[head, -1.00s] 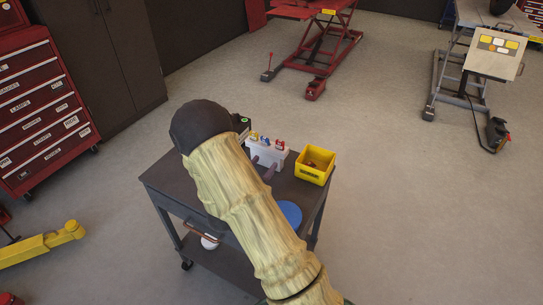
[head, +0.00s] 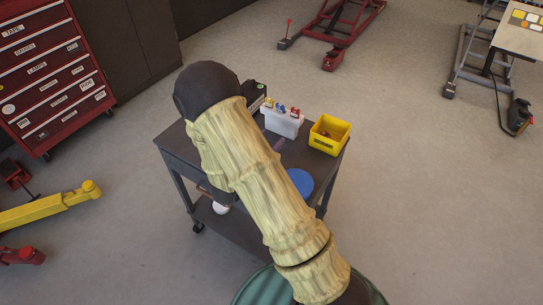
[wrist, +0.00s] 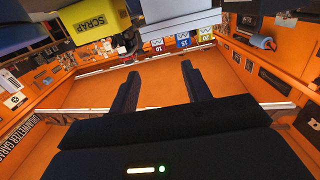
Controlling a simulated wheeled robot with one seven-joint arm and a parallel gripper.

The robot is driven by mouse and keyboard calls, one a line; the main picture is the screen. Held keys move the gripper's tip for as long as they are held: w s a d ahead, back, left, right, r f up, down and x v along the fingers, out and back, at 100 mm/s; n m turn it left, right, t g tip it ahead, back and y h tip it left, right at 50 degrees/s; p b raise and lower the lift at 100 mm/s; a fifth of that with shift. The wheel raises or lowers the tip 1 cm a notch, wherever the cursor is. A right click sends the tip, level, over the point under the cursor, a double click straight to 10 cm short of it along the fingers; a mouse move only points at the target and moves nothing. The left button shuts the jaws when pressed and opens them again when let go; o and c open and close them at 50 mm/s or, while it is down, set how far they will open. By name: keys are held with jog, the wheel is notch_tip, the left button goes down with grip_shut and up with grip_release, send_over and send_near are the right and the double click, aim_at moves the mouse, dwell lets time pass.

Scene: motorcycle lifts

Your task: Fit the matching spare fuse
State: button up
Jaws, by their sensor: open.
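A white fuse rack (head: 282,122) stands on the dark cart, with yellow, blue and red fuses along its top. In the wrist view its pale underside or face shows at the top, with red, blue and yellow labels (wrist: 182,39) reading about 10, 15 and 20. A yellow bin (head: 328,135) stands right of the rack with small reddish items inside; its SCRAP label shows in the wrist view (wrist: 92,22). My gripper (wrist: 160,75) is open and empty, its fingers apart just short of the rack. In the head view my arm mostly hides it.
The cart top (head: 180,150) also bears a blue disc (head: 300,183) and a black box (head: 256,93) behind the rack. A red tool cabinet (head: 55,70) is at left, a yellow lift arm (head: 50,208) below it.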

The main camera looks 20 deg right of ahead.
jog(key=s+a+r+n+g+y, duration=0.25)
jog(key=a+n+y, duration=0.4)
jog(key=y, duration=0.55)
jog(key=s+d+r+n+g+y, duration=0.1)
jog(key=s+n+g, duration=0.3)
jog(key=s, duration=1.1)
jog(key=shift+s+r+g+y, duration=0.3)
jog(key=shift+r+g, duration=0.15)
jog(key=shift+g, duration=0.5)
jog(key=shift+d, duration=0.15)
jog(key=w+p+v, duration=0.1)
jog(key=p+v, duration=0.7)
jog(key=w+p+v, duration=0.2)
jog(key=p+v, duration=0.5)
jog(key=p, duration=0.1)
jog(key=shift+w+r, duration=0.25)
jog(key=shift+r, duration=0.55)
